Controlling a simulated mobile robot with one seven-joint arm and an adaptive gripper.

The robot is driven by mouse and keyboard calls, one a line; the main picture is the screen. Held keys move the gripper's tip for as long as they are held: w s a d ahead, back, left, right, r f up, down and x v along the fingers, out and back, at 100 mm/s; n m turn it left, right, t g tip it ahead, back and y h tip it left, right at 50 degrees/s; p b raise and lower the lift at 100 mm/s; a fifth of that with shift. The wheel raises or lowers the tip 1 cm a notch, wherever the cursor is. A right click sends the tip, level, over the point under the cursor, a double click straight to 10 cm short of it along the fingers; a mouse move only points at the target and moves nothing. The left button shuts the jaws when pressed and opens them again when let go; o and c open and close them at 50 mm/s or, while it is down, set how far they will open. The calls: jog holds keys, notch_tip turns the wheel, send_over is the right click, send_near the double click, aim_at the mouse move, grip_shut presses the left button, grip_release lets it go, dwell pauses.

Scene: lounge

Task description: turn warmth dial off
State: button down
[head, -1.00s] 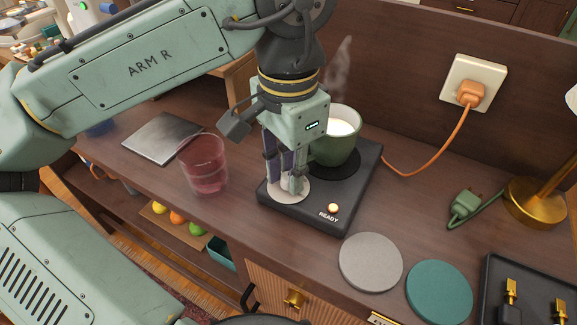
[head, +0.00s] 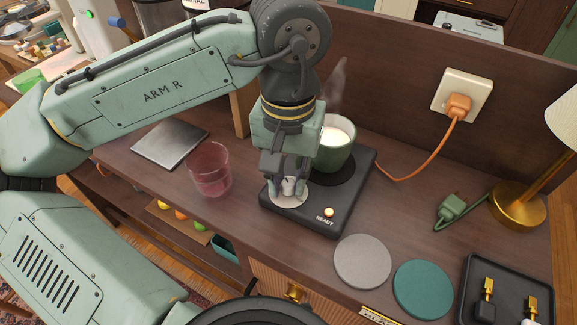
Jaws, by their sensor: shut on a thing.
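The black warmer (head: 338,220) sits on the wooden counter. Its pale round dial plate (head: 291,200) is at the left front, and a small white dial knob (head: 288,186) stands on it. My gripper (head: 287,189) points down at the dial and is shut on the knob, hiding part of it. The warmer's indicator light (head: 328,212) beside the word READY is pale and bright. A green mug (head: 336,155) of white liquid stands on the warmer's dark plate, with steam rising behind it.
A pink glass (head: 210,172) stands close to the left of my gripper. Grey (head: 362,261) and teal (head: 423,289) coasters lie at the front right. An orange cord (head: 432,158) runs to the wall socket (head: 462,94). A green plug (head: 452,207) lies near a brass lamp (head: 518,204).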

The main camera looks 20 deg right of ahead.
aim_at(288, 183)
jog(key=n+p, duration=0.2)
jog(key=n, duration=0.3)
jog(key=shift+n+p, duration=0.3)
jog(key=shift+n, duration=0.1)
dwell(0.4)
jog(key=c, duration=1.4)
grip_release()
notch_tip(288, 183, up, 12)
jog(key=shift+r, duration=0.1)
